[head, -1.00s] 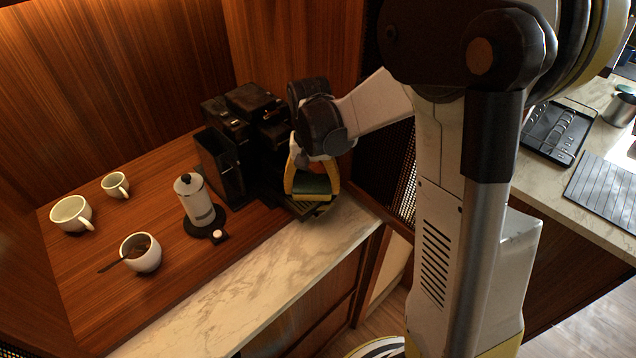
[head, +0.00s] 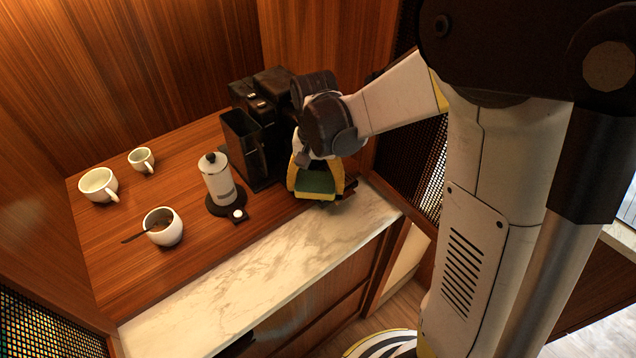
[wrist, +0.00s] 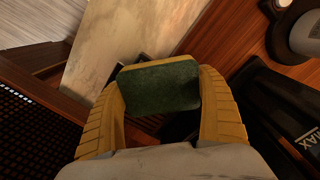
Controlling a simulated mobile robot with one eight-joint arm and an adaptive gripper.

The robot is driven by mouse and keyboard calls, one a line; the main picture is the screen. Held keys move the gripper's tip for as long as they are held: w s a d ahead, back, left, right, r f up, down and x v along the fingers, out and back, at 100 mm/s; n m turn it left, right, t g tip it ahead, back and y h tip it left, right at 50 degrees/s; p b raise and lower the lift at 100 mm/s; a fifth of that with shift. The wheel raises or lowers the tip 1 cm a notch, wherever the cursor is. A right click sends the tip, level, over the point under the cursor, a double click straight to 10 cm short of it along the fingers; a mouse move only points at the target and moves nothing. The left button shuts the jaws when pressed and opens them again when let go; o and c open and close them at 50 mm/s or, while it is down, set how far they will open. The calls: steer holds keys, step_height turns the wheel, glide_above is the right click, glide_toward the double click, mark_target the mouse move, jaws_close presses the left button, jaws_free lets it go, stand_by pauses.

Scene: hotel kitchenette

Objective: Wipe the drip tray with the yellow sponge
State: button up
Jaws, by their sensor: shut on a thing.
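My gripper (head: 319,180) is shut on the yellow sponge, with one yellow finger on each side. The sponge (head: 315,182) has a dark green face, which fills the gap between the fingers in the wrist view (wrist: 160,86); a thin yellow edge shows beyond it. The dark drip tray (head: 348,189) is at the foot of the black coffee machine. The sponge and gripper hide most of it, and its right corner shows beside the sponge. Dark slats of the tray also show beyond the sponge in the wrist view (wrist: 125,70). I cannot tell whether the sponge touches the tray.
The black coffee machine (head: 262,120) stands close behind and left of my gripper. A white canister (head: 216,180), a bowl with a spoon (head: 163,227) and two cups (head: 99,185) (head: 141,160) stand further left. The marble front strip (head: 270,265) is clear.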

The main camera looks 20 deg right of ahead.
steer(key=shift+r, duration=0.15)
steer(key=shift+r+p, duration=2.25)
steer(key=shift+r, duration=0.65)
steer(key=shift+r+p, duration=1.15)
steer(key=shift+r, duration=0.4)
